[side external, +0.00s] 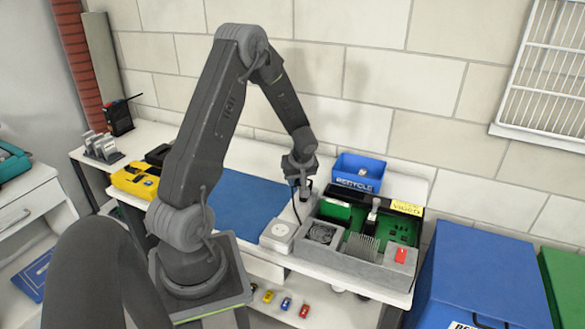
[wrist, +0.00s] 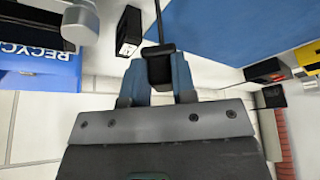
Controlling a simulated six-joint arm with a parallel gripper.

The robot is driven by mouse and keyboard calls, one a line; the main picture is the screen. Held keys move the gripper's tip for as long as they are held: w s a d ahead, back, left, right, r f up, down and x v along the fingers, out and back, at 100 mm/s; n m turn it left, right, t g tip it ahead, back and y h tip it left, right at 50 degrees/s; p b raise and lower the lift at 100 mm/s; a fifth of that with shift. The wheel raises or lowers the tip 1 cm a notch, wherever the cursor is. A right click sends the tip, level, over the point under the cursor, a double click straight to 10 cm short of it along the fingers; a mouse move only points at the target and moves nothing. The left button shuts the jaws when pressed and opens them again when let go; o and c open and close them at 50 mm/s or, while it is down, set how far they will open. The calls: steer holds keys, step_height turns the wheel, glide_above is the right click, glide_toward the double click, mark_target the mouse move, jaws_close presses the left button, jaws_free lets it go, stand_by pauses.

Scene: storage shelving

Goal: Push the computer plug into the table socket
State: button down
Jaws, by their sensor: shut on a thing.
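My gripper (side external: 303,190) hangs over the bench beside the open computer case (side external: 345,262). In the wrist view my gripper (wrist: 157,82) is shut on a black plug (wrist: 158,67) with a dark cable (wrist: 156,22) running from it. The cable (side external: 296,208) curves down toward the bench in the side view. The white table socket (side external: 281,232) has a round face and sits at the case's left front corner. The plug is apart from the socket; its prongs are hidden.
A blue recycle bin (side external: 358,172) stands behind the case. A blue mat (side external: 243,205) lies left of my gripper, with a yellow case (side external: 136,180) further left. A small black box with a pale end (wrist: 128,32) stands near the plug in the wrist view.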

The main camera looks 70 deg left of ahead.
steer(key=s+d+r+n+g+h, duration=0.1)
steer(key=s+d+n+g, duration=0.2)
steer(key=s+d+n, duration=0.4)
steer(key=d+n, duration=0.2)
steer(key=d, duration=0.2)
steer(key=shift+s+d+r+n+g, duration=0.2)
steer(key=shift+s+d+n+g, duration=0.1)
steer(key=shift+d, duration=0.05)
steer(key=shift+f, duration=0.15)
steer(key=shift+f, duration=2.75)
steer(key=shift+f, duration=0.55)
steer(key=c, duration=0.8)
jaws_free()
steer(key=shift+c, duration=0.2)
